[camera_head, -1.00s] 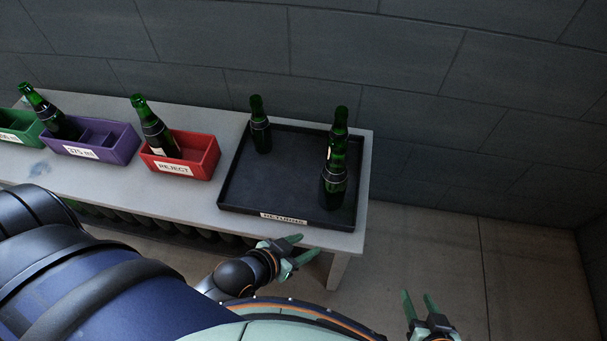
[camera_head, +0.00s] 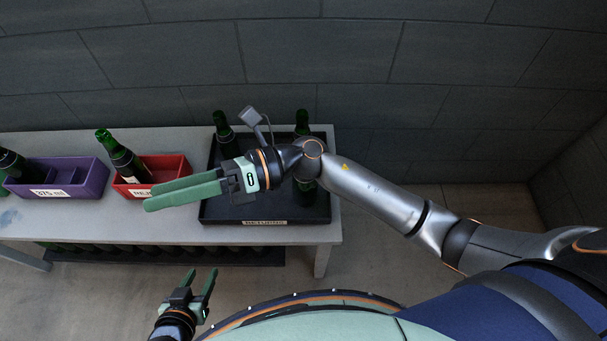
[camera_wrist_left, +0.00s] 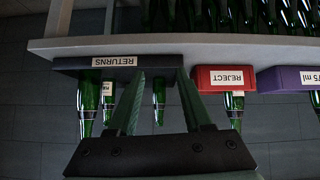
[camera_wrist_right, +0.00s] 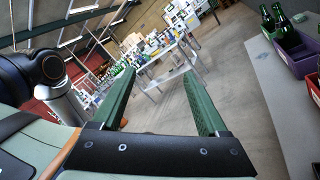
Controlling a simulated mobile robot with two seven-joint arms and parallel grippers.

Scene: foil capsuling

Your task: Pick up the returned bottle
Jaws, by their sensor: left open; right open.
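The black returns tray (camera_head: 215,214) lies at the table's right end. A green bottle (camera_head: 224,135) stands at its back left, another (camera_head: 302,122) at its back right. A third (camera_head: 305,198) at the front right is mostly hidden by my right arm. In the left wrist view, upside down, the three show as bottles (camera_wrist_left: 159,98), (camera_wrist_left: 88,108) and (camera_wrist_left: 108,98). I cannot tell which is meant. My right gripper (camera_head: 150,198) is open and empty, left of the tray, pointing left. My left gripper (camera_head: 204,271) is open and empty before the table, its fingers (camera_wrist_left: 160,74) facing it.
A red reject bin (camera_head: 174,170) and a purple bin (camera_head: 80,172) stand left of the tray, each with a green bottle. Several bottles stand on a shelf below the tabletop (camera_head: 130,229). A wall (camera_head: 350,60) rises behind.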

